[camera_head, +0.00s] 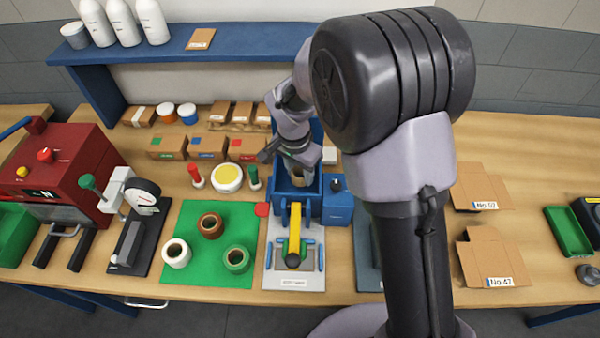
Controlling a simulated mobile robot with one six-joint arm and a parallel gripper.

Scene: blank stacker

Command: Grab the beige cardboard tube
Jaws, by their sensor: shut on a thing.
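The beige cardboard tube (303,183) is at the end of my arm, in front of the blue machine (313,205) at the middle of the bench. My gripper (299,173) is shut on the tube; the fingers are small and partly hidden by my wrist. I cannot tell whether the tube touches the blue machine below it.
A green mat (188,270) holds a white (177,255), a brown (211,226) and a green roll (236,260). A press with a yellow handle (295,228) stands just in front. A red machine (60,170) is at left. A blue shelf (240,42) overhangs the back.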

